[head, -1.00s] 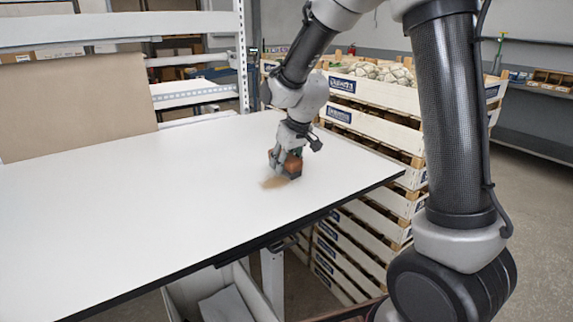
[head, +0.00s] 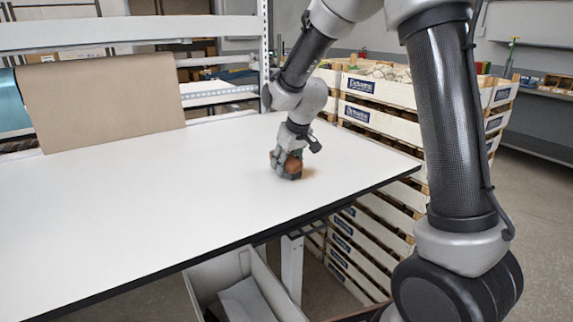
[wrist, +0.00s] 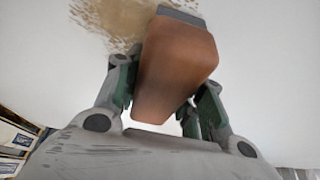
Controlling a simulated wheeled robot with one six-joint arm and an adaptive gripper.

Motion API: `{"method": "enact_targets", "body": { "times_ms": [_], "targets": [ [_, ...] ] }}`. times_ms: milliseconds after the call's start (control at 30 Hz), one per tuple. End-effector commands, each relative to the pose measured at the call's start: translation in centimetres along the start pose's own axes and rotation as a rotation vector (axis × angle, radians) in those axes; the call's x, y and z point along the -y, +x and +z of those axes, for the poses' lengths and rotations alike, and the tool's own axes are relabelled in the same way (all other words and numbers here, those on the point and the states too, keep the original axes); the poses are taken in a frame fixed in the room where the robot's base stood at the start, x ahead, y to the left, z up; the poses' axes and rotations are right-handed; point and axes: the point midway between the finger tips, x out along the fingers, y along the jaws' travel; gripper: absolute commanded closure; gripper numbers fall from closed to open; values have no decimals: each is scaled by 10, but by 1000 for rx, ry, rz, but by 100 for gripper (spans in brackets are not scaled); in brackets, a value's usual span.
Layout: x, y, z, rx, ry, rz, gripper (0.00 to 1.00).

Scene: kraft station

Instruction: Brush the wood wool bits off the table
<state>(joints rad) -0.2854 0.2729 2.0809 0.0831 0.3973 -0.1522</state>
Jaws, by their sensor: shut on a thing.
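My gripper (head: 286,166) is shut on a brush with a brown wooden block (head: 293,163). The brush also shows in the wrist view (wrist: 178,65), held between both fingers, with a grey edge at its far end. It is low over the white table (head: 130,200), at or near the surface; I cannot tell whether it touches. A patch of tan wood wool bits (wrist: 118,20) lies on the table beside the brush, at the top left of the wrist view. In the head view only a faint tan patch (head: 308,172) shows to the right of the brush, partly hidden.
A grey bin (head: 240,285) stands below the table's front edge. Stacked wooden crates (head: 385,120) stand beyond the table's right end. A brown board (head: 105,102) stands upright along the back. The left and middle of the tabletop are clear.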

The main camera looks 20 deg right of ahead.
Motion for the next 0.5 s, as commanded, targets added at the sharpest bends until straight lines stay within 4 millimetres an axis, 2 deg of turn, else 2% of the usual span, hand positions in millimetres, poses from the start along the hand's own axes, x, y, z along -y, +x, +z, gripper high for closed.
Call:
{"method": "enact_targets", "body": {
  "times_ms": [167,233,500],
  "targets": [
    [-1,0,-3,0,2,1,87],
    [-2,-14,-9,-4,2,2,87],
    [-4,-35,-18,-2,3,2,87]
  ]
}}
